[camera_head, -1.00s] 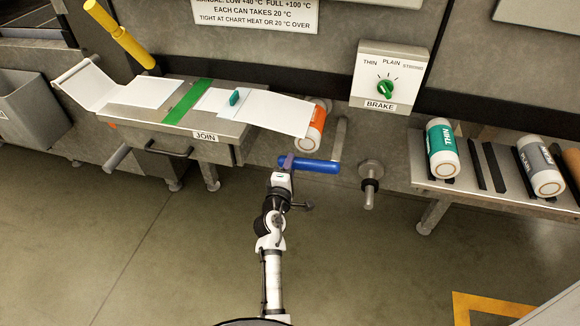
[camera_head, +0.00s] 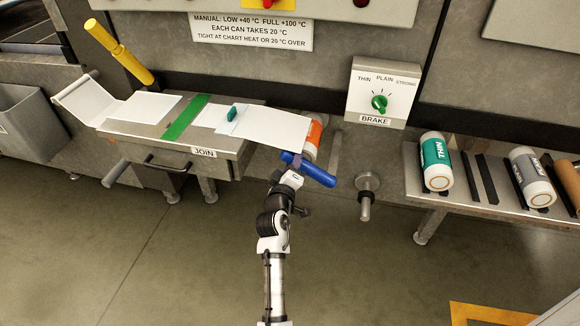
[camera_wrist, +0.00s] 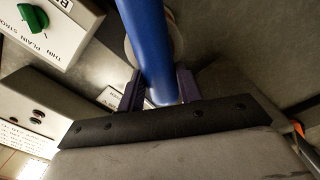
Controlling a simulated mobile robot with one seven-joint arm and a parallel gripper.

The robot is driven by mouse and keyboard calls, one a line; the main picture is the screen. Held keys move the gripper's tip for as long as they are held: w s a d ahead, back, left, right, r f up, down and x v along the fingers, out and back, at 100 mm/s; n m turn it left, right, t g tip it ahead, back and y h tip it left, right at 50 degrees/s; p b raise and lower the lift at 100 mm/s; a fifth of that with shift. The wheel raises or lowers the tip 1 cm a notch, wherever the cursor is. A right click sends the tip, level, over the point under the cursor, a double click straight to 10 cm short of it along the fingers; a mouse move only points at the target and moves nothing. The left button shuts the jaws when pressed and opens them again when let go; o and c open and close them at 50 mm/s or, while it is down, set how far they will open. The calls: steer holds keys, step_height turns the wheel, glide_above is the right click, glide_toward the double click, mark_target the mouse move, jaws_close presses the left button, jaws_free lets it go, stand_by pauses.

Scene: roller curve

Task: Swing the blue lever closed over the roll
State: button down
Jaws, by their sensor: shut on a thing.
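The blue lever (camera_head: 318,174) slants down to the right in front of the machine in the head view. My gripper (camera_head: 293,166) is shut on it near its left end. In the wrist view the lever (camera_wrist: 148,45) runs between the two dark fingers of my gripper (camera_wrist: 160,88). The orange-and-white roll (camera_head: 314,136) sits just behind and above the lever, at the right end of the white web. The lever lies in front of the roll, not across its top. The roll's left side is hidden by the web.
The join table (camera_head: 225,140) with its handle is left of my arm. A metal spindle (camera_head: 366,197) sticks out to the right of the lever. A rack (camera_head: 425,193) with several rolls stands further right. The brake box (camera_head: 382,92) is above. The floor in front is clear.

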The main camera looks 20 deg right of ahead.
steer(key=shift+s+d+r+m, duration=0.1)
steer(key=shift+d+r+m, duration=0.05)
steer(key=shift+r+m, duration=0.2)
steer(key=c, duration=1)
jaws_free()
steer(key=shift+d, duration=0.1)
steer(key=shift+o, duration=0.2)
steer(key=shift+s+f, duration=0.1)
steer(key=shift+s, duration=0.05)
